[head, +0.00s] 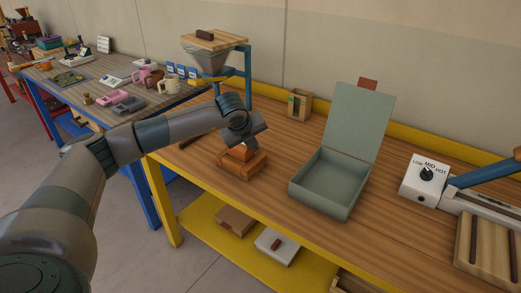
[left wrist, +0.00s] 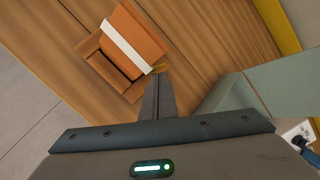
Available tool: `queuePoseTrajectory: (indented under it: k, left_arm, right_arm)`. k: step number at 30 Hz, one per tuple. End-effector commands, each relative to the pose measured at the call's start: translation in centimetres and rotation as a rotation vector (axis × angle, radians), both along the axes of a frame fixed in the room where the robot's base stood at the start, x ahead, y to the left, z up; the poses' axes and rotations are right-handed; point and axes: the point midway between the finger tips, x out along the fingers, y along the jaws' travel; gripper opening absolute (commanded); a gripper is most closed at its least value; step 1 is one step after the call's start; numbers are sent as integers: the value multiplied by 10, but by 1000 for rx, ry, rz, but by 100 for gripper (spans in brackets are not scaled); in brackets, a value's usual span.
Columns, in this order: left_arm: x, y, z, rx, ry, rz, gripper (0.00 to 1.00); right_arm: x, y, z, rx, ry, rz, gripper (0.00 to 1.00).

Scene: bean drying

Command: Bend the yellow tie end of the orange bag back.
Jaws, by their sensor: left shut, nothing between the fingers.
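The orange bag (head: 238,154) sits in a brown-orange holder (head: 241,169) near the front edge of the wooden table. In the left wrist view the bag (left wrist: 148,36) shows a white band (left wrist: 127,40) across it. A small yellow tie end (left wrist: 159,67) pokes out at the band's lower end. My left gripper (head: 246,145) is over the bag in the head view and hides part of its top. In the left wrist view its fingers (left wrist: 161,76) are shut and empty, with their tips close to the yellow tie end; I cannot tell whether they touch it. My right gripper is not in view.
An open green box (head: 325,193) with its lid up stands to the right of the bag. A small wooden box (head: 299,104) and a hopper (head: 212,58) stand behind. A white dial unit (head: 425,179) with a blue lever is at the right. Bare tabletop surrounds the holder.

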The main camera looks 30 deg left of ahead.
Motion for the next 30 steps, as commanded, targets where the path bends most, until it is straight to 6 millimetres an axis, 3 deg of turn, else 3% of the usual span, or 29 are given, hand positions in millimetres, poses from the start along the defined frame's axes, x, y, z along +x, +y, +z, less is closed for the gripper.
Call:
queuePoseTrajectory:
  k: [17, 30]
  left_arm:
    - [0, 0, -4, 0, 0, 0, 0]
    - [-13, -1, 16, 0, 0, 0, 0]
  right_arm:
    - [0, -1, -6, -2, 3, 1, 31]
    - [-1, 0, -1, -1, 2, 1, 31]
